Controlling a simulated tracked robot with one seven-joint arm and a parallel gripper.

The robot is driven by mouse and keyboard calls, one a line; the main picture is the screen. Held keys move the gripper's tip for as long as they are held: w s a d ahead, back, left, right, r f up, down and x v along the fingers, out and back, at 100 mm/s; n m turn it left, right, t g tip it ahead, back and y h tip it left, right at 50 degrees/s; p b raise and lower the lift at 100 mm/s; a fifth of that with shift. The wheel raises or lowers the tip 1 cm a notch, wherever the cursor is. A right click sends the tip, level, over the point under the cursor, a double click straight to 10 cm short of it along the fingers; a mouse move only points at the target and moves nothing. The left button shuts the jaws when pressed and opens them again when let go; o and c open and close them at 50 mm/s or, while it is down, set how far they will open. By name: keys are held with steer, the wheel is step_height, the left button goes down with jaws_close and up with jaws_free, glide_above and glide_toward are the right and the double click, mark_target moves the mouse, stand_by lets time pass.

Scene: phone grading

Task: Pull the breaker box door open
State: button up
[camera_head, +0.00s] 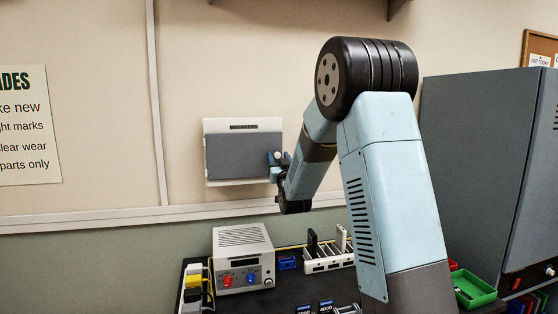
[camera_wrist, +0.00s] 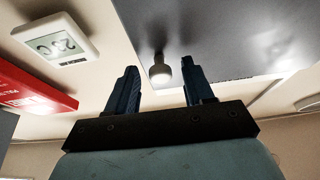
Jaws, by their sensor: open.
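The breaker box (camera_head: 243,125) is on the wall, with a white body and a grey door (camera_head: 236,156). The door looks flush with the box. My gripper (camera_head: 279,160) is at that edge, partly hidden behind my own arm. In the wrist view the grey door (camera_wrist: 235,40) fills the top right. The knob (camera_wrist: 160,72) stands on a short stem between the open blue fingers of my gripper (camera_wrist: 159,66). Gaps show between the knob and both fingers.
Below the box, a dark bench holds a power supply (camera_head: 242,258) with red and blue terminals, a white rack (camera_head: 328,262) and a green bin (camera_head: 474,291). A tall grey cabinet (camera_head: 480,170) stands at right. The wrist view shows a wall display (camera_wrist: 55,42) and a red box (camera_wrist: 32,88).

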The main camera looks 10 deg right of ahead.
steer(key=shift+w, duration=0.1)
steer(key=shift+c, duration=0.2)
jaws_close()
stand_by(0.4)
